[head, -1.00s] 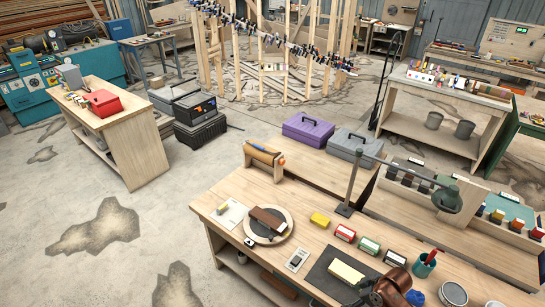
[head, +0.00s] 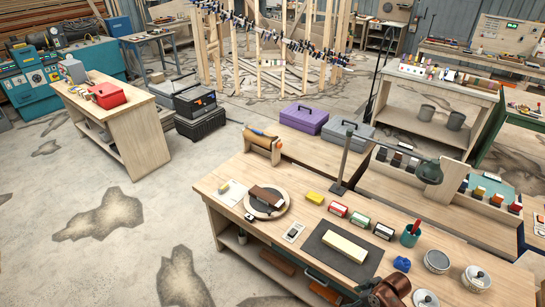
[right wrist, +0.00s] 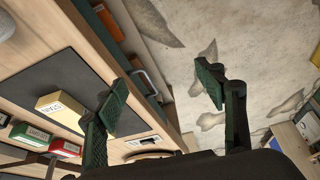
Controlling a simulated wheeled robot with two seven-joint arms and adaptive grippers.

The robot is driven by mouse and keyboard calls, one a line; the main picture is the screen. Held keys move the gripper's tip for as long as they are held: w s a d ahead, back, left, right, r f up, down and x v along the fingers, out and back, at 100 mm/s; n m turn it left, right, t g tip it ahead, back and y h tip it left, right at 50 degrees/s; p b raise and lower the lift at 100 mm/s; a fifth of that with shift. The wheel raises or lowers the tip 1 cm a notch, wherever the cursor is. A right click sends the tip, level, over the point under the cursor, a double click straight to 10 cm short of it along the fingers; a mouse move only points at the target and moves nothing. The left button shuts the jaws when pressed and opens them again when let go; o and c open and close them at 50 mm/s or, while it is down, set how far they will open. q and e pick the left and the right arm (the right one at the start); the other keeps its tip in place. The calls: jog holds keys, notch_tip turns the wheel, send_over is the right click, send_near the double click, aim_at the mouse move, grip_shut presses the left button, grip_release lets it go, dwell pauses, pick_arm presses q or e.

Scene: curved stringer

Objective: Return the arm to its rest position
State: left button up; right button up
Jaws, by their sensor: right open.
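My right gripper (right wrist: 162,92) shows in the right wrist view. Its two dark green fingers are spread wide with nothing between them. The left finger overlaps the workbench surface in the picture, and the right finger overlaps the concrete floor. A cream block (head: 344,246) lies on a dark mat (head: 335,264) on the workbench (head: 265,232). The block also shows in the right wrist view (right wrist: 60,110), left of the left finger. I cannot make out my right gripper in the head view. My left gripper is in neither view.
Red (head: 338,209), green (head: 359,220) and black (head: 383,231) boxes stand in a row behind the mat. A lamp (head: 429,172) overhangs the bench. A blue item (head: 402,264) and a cup (head: 410,236) stand at right. The floor (head: 70,270) at left is clear.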

jog(key=s+d+f+m+h+b, duration=0.1)
jog(key=s+d+f+m+b, duration=0.2)
jog(key=f, duration=0.8)
jog(key=s+d+f+m+h+b, duration=0.15)
jog(key=s+d+f, duration=0.35)
jog(key=f, duration=0.6)
jog(key=s+d+f+m+b, duration=0.25)
jog(key=s+f, duration=0.25)
jog(key=f, duration=0.6)
pick_arm(q)
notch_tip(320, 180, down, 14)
jog(key=b, duration=0.6)
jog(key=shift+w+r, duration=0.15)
pick_arm(e)
jog(key=s+a+f, duration=0.2)
jog(key=s+f, duration=0.5)
jog(key=s, duration=0.4)
jog(key=s+a+f+g, duration=0.1)
jog(key=s+a+f, duration=0.2)
jog(key=s+f, duration=0.4)
jog(key=s+a+f+m+g+h, duration=0.1)
jog(key=s+a+f, duration=0.2)
jog(key=s+f, duration=0.4)
jog(key=s, duration=0.8)
jog(key=shift+s+a+f, duration=0.15)
jog(key=shift+s+f, duration=0.1)
